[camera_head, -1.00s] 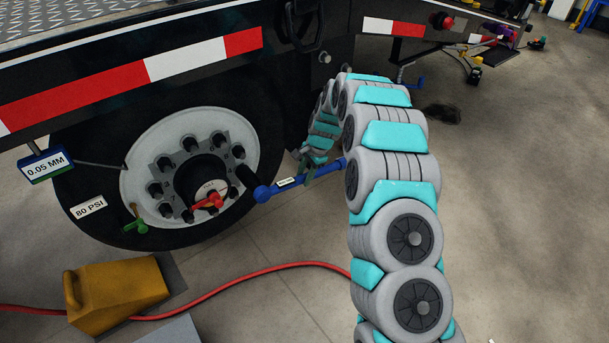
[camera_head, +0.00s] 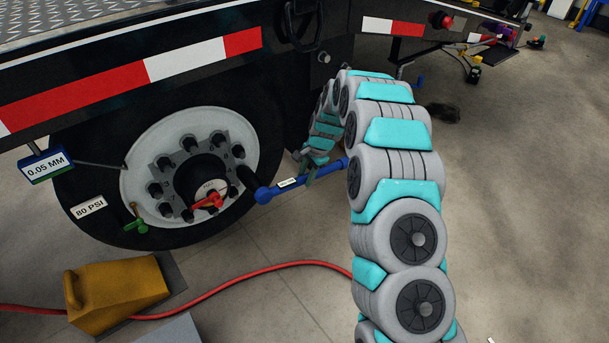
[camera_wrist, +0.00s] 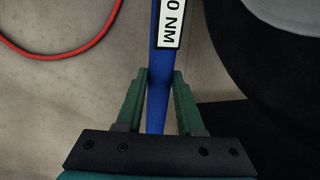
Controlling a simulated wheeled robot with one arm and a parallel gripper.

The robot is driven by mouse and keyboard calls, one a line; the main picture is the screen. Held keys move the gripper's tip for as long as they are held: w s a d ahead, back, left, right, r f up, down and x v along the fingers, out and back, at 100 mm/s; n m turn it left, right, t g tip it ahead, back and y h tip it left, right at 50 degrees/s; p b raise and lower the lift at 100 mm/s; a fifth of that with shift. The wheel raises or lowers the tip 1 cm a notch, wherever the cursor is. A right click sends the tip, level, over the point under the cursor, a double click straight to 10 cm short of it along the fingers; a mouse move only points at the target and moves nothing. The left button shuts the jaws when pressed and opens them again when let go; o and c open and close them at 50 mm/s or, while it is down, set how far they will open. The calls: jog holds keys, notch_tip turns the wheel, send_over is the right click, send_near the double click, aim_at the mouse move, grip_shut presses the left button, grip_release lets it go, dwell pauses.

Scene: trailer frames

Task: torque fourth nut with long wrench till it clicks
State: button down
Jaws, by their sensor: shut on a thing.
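The long wrench (camera_head: 288,185) is blue with a white label and a black socket (camera_head: 248,178) at its left end. The socket points at the right side of the wheel hub and covers the nut position there; I cannot tell how far it is seated. Several dark nuts (camera_head: 189,143) ring the white wheel (camera_head: 142,152). My gripper (camera_head: 308,178) is shut on the wrench handle. In the wrist view, the green fingers of my gripper (camera_wrist: 160,75) flank the blue shaft (camera_wrist: 157,108), whose label ends in "0 NM".
A red lever (camera_head: 207,201) sits at the hub and a green valve (camera_head: 136,224) at lower left. A yellow wheel chock (camera_head: 115,292) and a red hose (camera_head: 270,266) lie on the floor. The trailer's striped side (camera_head: 185,62) overhangs the wheel.

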jog(key=shift+s+d+r, duration=0.1)
jog(key=shift+s+d, duration=0.55)
jog(key=shift+s, duration=0.3)
jog(key=shift+s+d, duration=0.65)
jog(key=shift+s, duration=0.3)
